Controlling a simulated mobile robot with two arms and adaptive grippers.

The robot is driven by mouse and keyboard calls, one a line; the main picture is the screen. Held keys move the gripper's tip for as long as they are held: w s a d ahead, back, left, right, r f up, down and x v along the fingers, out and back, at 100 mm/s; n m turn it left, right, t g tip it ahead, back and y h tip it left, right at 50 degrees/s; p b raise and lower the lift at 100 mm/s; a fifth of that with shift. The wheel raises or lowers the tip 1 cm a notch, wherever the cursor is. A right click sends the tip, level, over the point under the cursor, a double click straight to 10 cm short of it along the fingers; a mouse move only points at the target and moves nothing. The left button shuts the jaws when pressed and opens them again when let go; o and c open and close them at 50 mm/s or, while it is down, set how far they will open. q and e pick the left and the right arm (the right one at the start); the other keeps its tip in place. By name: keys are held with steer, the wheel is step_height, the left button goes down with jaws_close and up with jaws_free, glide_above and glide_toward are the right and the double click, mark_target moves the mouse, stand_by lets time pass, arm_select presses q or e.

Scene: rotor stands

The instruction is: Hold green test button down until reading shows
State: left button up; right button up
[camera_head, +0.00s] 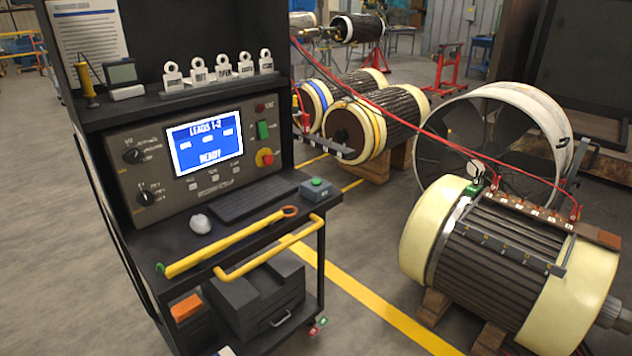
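A tester console stands at the left with a lit blue screen (206,143) that reads "LEADS 1-2" and "READY"; the smaller text between is too small to read. A small grey-blue box (316,190) with a round green button (316,182) on top sits at the right end of the console's shelf. I cannot tell which green button is the test button. Nothing touches either one. Neither of my grippers is in view.
A keyboard (252,199), a white ball-like object (201,223) and a yellow rod (225,243) lie on the shelf. A red-and-yellow knob (265,158) is below the panel's green button. Red leads run to a wound motor part (500,250) at right.

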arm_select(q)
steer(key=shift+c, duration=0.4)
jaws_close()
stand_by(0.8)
